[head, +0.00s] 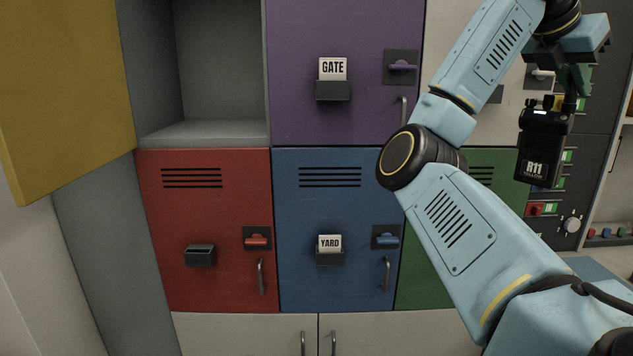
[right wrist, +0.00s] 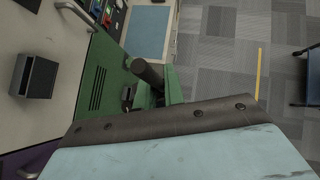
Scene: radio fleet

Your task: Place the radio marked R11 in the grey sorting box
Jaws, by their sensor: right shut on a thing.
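My left gripper is in neither view. I see no grey sorting box in either view.
Purple (head: 343,30), red (head: 208,212), blue (head: 335,190) and green (head: 412,270) lockers stand ahead. A yellow door (head: 62,95) is open beside an empty grey compartment (head: 222,70). A panel with a knob (head: 572,226) is behind the radio. Carpet (right wrist: 215,60) lies open below.

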